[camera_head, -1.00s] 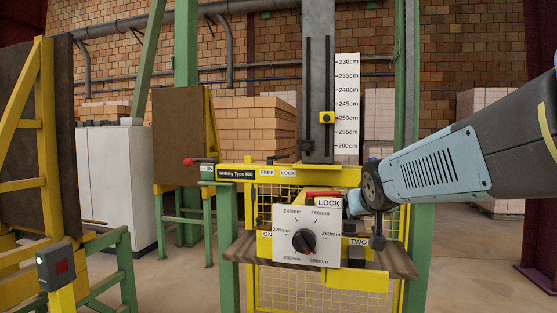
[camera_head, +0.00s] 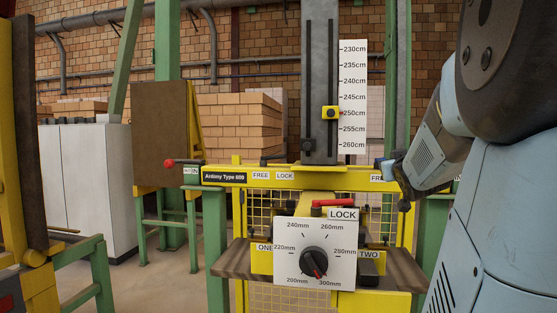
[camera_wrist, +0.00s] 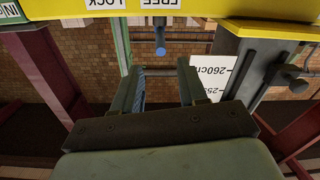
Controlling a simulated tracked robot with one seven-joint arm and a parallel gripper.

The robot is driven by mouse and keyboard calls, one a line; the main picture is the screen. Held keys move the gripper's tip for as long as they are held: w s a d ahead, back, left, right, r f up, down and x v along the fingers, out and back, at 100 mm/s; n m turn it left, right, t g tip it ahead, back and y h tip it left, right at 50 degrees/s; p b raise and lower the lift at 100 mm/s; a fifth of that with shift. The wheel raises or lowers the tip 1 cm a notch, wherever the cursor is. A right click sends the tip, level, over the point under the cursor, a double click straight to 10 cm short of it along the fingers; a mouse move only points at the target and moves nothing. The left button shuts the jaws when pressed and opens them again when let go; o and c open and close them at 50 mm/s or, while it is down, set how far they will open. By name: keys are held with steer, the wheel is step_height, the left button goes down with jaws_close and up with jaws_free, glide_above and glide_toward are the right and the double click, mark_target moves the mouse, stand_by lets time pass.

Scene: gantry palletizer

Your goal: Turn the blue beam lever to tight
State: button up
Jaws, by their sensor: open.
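The blue beam lever (camera_wrist: 160,40) shows in the wrist view, at the edge of the yellow beam (camera_wrist: 210,25) near an upside-down FREE label (camera_wrist: 160,4); a LOCK label (camera_wrist: 105,4) sits to its left. My gripper (camera_wrist: 160,78) is open and empty, its two fingers either side of the lever's line. The lever appears just beyond the fingertips; I see no contact.
A dial plate (camera_head: 285,232) with a red lever (camera_head: 332,203) above it is below the beam. A grey column (camera_head: 320,80) and white scale (camera_head: 352,95) rise behind the beam. A black lever (camera_head: 271,158) and a red-knobbed lever (camera_head: 180,163) are left.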

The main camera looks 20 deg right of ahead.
steer(key=x, duration=1.2)
steer(key=shift+w, duration=0.1)
steer(key=shift+c, duration=0.3)
jaws_close()
steer(key=shift+f, duration=0.1)
